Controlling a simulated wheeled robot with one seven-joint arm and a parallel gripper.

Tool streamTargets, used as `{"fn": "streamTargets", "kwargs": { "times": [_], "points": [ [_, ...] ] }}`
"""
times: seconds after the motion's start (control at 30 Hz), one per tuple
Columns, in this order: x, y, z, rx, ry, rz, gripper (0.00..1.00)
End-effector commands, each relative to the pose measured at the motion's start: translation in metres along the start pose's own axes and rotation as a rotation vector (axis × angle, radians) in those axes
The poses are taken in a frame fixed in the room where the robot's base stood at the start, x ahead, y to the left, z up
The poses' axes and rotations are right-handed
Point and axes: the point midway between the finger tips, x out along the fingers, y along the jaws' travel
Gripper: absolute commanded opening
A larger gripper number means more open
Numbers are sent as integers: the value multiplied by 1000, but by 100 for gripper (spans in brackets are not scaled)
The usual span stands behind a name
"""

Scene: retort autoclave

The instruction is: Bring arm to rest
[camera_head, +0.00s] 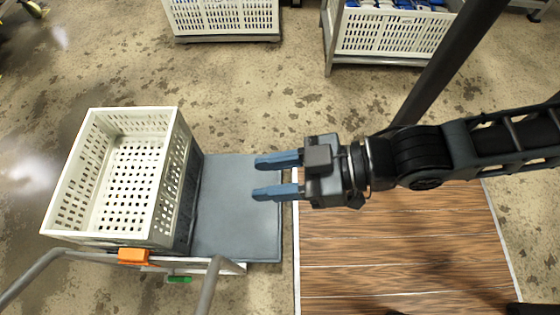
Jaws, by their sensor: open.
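My gripper (277,176) is open, with two blue fingers pointing left and nothing between them. It is over the right part of a grey platform (238,222), as seen from above. My arm reaches in from the right edge of the picture. An empty white perforated crate (173,187) stands on the left part of the platform, to the left of my fingertips and apart from them. How high my gripper is above the platform is hard to tell.
A metal handle frame (209,287) with an orange part (133,256) runs along the platform's near side. A white crate (222,18) stands at the top; another crate (395,34) holds blue and white items in a metal rack. A wooden panel (400,255) lies below my arm. Stained floor between is clear.

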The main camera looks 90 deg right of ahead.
Motion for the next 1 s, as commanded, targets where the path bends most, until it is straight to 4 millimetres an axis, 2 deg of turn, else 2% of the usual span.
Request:
{"fn": "streamTargets", "kwargs": {
  "times": [0.03, 0.17, 0.5, 0.67, 0.87, 1.0],
  "points": [
    [-9, 0, -9, -19, 20, -2, 43],
    [-20, -1, -24, -52, 60, -4, 43],
    [-22, -2, -28, -58, 67, -4, 43],
    [-26, -2, -40, -58, 67, -4, 43],
    [-41, -4, -82, -57, 67, -4, 43],
    [-55, -7, -121, -57, 66, -4, 43]
  ]
}}
